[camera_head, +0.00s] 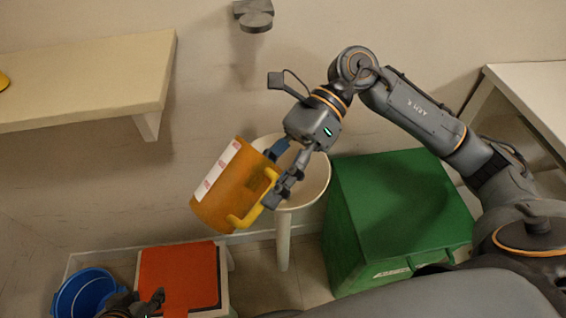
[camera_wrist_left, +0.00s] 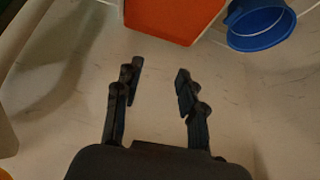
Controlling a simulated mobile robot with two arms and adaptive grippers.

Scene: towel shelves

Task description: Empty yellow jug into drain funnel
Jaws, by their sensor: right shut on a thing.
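The yellow jug (camera_head: 222,195), orange-yellow with a white label strip, is held tilted in the head view. My right gripper (camera_head: 279,193) is shut on its yellow handle (camera_head: 255,213). The white drain funnel (camera_head: 316,182), a round bowl on a pipe, is behind the jug and my right gripper, which hide part of it. I cannot tell whether liquid is in the jug or flowing. My left gripper (camera_head: 140,304) is low at the bottom left, partly cut off. In the left wrist view it (camera_wrist_left: 158,75) is open and empty above the floor.
A green bin (camera_head: 395,200) stands right of the funnel. A blue bucket (camera_head: 85,295) and an orange-topped box (camera_head: 180,277) are at lower left, close to my left gripper. A shelf (camera_head: 90,75) juts from the wall at left; a white table (camera_head: 535,90) is at right.

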